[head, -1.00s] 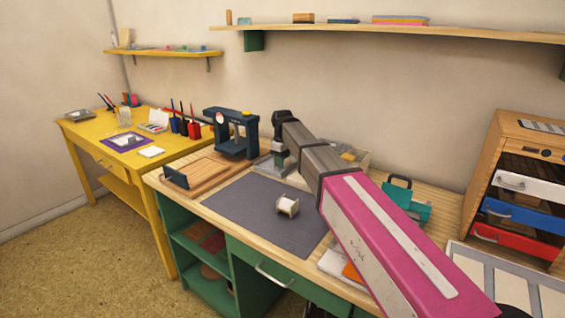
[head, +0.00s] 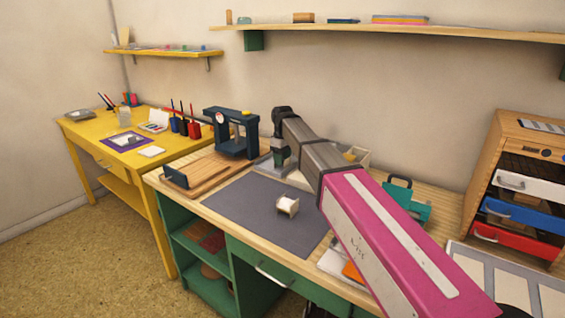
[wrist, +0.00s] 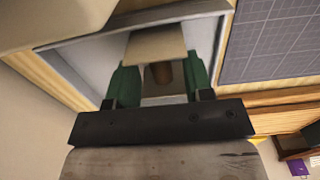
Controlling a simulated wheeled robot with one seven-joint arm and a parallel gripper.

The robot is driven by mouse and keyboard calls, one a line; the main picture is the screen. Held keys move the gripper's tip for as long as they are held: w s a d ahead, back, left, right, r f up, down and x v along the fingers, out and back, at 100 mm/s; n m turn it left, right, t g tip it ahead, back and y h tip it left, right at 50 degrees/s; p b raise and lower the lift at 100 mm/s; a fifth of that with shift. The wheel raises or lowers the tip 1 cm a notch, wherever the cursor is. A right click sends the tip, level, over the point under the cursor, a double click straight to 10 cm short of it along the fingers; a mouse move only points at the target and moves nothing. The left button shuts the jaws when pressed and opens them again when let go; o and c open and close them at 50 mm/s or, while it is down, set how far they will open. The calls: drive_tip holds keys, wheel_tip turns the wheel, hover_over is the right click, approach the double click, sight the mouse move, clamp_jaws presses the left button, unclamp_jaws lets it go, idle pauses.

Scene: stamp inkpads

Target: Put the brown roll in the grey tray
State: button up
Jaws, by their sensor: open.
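In the wrist view, my gripper (wrist: 160,82) is open, with one green finger on each side of a spool. The spool has pale flanges and a brown roll (wrist: 158,73) around its middle. It sits inside the outline of the grey tray (wrist: 140,18); whether it rests on the tray floor I cannot tell. In the head view, my gripper (head: 279,158) points down at the back of the green bench, and the roll is hidden there.
A pale spool (head: 288,206) stands on the dark mat (head: 245,205). A dark blue press (head: 232,133) and a wooden board (head: 202,172) are left of my gripper. A teal case (head: 406,203) is to the right. The mat is otherwise clear.

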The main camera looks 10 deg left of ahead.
wheel_tip(320, 180, up, 10)
drive_tip(key=shift+r, duration=0.2)
